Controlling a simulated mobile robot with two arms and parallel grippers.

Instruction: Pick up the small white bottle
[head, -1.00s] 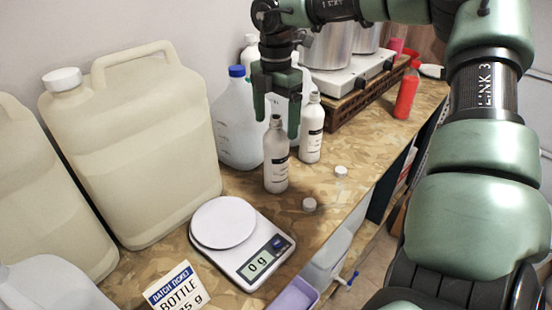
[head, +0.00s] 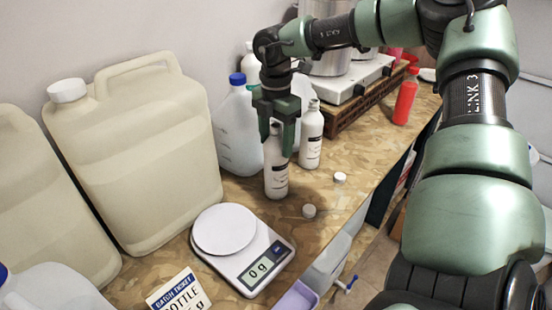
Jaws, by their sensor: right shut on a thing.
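Two small white bottles with dark-printed labels stand upright on the wooden bench in the head view. The nearer small white bottle (head: 276,178) is under my right gripper (head: 276,140), whose fingers point down and are shut around its neck. The gripper hides the top of this bottle. Its base appears to rest on the bench (head: 240,189). The other small white bottle (head: 311,140) stands just behind it to the right, apart from the fingers. My left gripper is not in view.
A kitchen scale (head: 226,229) reading 0 g sits in front, with a batch ticket (head: 178,291) nearby. A large cream drum (head: 135,150) and a blue-capped jug (head: 237,130) stand left. A red bottle (head: 405,97) stands at the far right.

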